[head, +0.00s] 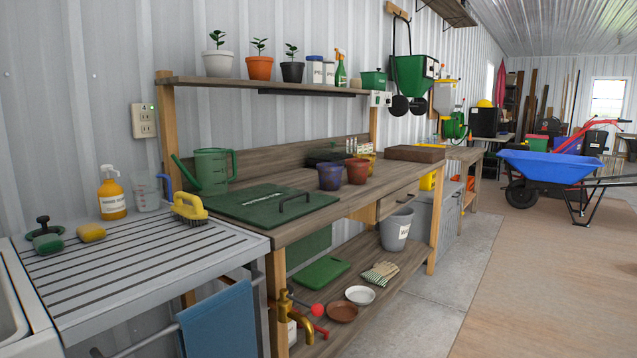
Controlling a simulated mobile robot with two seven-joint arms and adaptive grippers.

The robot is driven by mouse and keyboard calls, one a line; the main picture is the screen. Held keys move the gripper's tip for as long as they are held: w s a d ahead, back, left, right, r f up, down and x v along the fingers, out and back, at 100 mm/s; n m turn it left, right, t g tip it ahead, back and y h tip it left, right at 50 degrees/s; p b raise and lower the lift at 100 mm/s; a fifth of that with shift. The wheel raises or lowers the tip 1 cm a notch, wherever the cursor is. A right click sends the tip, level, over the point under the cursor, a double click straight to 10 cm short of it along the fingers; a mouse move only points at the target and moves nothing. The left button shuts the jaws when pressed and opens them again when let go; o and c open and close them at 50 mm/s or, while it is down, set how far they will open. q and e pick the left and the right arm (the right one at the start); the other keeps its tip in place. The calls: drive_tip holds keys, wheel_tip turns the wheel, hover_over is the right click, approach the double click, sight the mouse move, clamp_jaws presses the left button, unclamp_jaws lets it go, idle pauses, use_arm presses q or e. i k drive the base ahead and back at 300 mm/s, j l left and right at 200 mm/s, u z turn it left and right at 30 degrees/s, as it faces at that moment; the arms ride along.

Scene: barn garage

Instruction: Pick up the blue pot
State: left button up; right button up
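The blue pot (330,176) is a small, dark blue-purple plant pot. It stands upright on the wooden bench top (392,178), just beyond the dark green lidded tray. A terracotta pot (357,171) of similar size stands close on its right. Neither of my grippers shows in the head view, so their state is hidden.
A green watering can (210,171) and the green tray (262,202) with a black handle lie left of the pots. The slatted drainboard (140,258) is nearer. A shelf (260,84) with potted plants hangs above.

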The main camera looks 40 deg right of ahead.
sight(329, 174)
drive_tip(key=l, duration=0.75)
drive_tip(key=l+u, duration=0.15)
drive_tip(key=l, duration=1.35)
drive_tip(key=l+u, duration=0.15)
drive_tip(key=l, duration=0.55)
drive_tip(key=k+l, duration=0.15)
drive_tip(key=l, duration=0.6)
drive_tip(key=l+u, duration=0.15)
drive_tip(key=l, duration=0.6)
drive_tip(key=k, duration=0.05)
